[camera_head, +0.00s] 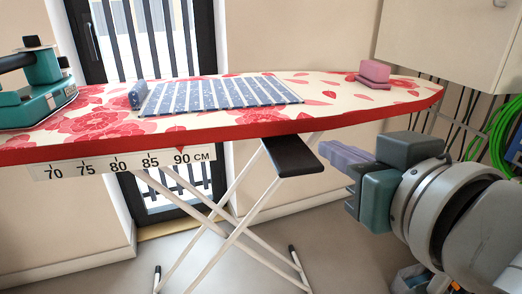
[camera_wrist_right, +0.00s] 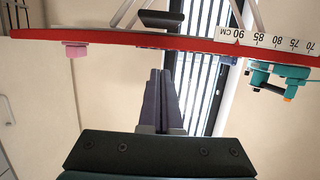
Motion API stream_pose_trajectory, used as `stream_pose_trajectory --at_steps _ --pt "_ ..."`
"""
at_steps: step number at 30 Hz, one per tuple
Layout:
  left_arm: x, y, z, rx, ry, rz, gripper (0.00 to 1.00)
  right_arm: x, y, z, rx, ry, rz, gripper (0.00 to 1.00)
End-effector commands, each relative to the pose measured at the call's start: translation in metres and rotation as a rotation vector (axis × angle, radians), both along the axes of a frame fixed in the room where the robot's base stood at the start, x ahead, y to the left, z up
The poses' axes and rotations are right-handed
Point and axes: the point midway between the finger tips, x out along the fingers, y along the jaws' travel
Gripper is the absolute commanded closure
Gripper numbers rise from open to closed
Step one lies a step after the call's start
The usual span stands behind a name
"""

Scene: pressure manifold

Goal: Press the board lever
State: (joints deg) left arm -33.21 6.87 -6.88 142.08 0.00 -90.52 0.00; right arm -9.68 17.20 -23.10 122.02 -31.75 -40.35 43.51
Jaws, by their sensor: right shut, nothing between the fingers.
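The ironing board (camera_head: 330,118) has a red rim and a floral cover. Its black lever (camera_head: 292,156) hangs under the front edge, right of the height scale (camera_head: 120,163); a red pointer is at 90 cm. My right gripper (camera_head: 328,148) is shut and empty, just right of the lever, below the board's edge. A gap seems to show between fingertips and lever. In the right wrist view, which is upside down, the lever (camera_wrist_right: 161,19) lies beyond the board's red edge, roughly in line with the shut fingers (camera_wrist_right: 158,75). My left gripper is not in view.
A teal iron (camera_head: 40,88) stands on the board's left end. A striped blue cloth (camera_head: 220,95) lies mid-board, and pink folded cloths (camera_head: 374,72) sit at the right. White crossed legs (camera_head: 225,215) stand below. A white cabinet (camera_head: 450,40) hangs at upper right.

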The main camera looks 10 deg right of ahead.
Motion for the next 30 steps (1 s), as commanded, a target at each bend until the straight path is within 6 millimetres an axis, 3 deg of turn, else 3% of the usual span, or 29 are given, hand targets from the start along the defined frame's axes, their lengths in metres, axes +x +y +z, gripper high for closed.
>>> stream_pose_trajectory --at_steps 10,14,27,30 --pt "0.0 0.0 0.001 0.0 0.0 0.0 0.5 0.001 0.0 0.0 -0.001 0.0 0.0 1.0" --pt "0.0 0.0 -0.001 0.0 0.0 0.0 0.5 0.011 0.0 -0.002 -0.002 -0.002 0.0 1.0" --pt "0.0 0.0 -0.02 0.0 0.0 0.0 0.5 0.096 0.003 -0.024 -0.003 -0.002 0.0 1.0" --pt "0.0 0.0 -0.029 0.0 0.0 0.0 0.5 0.098 0.003 -0.043 -0.003 0.004 -0.001 1.0"
